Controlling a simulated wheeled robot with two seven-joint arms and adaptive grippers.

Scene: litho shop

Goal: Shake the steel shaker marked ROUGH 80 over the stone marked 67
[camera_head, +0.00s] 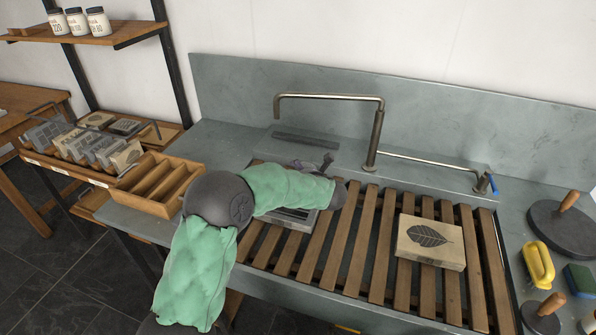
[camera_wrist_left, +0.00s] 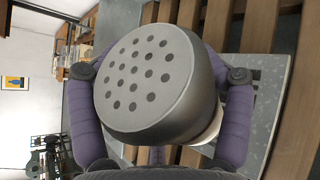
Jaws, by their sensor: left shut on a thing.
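My left gripper (camera_head: 325,163) is over the slatted sink rack, its fingers largely hidden behind my forearm. In the left wrist view, my left gripper (camera_wrist_left: 160,90) is shut on a steel shaker (camera_wrist_left: 150,85), with one purple finger on each side. Its perforated lid faces the wrist camera, and a pale band shows on its side; no marking is readable. A grey stone (camera_head: 292,219) lies on the rack beneath my left arm, partly hidden. A grey speckled slab shows behind the shaker (camera_wrist_left: 272,100). A pale stone with a leaf drawing (camera_head: 430,242) lies farther right. I cannot read 67 on either stone.
A bent tap (camera_head: 375,140) rises behind the rack. A wooden divided box (camera_head: 158,185) and a rack of stones (camera_head: 85,145) stand left. Several labelled jars (camera_head: 75,22) are on the shelf. A yellow-handled tool (camera_head: 538,264) and round dark tools (camera_head: 565,228) are at right.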

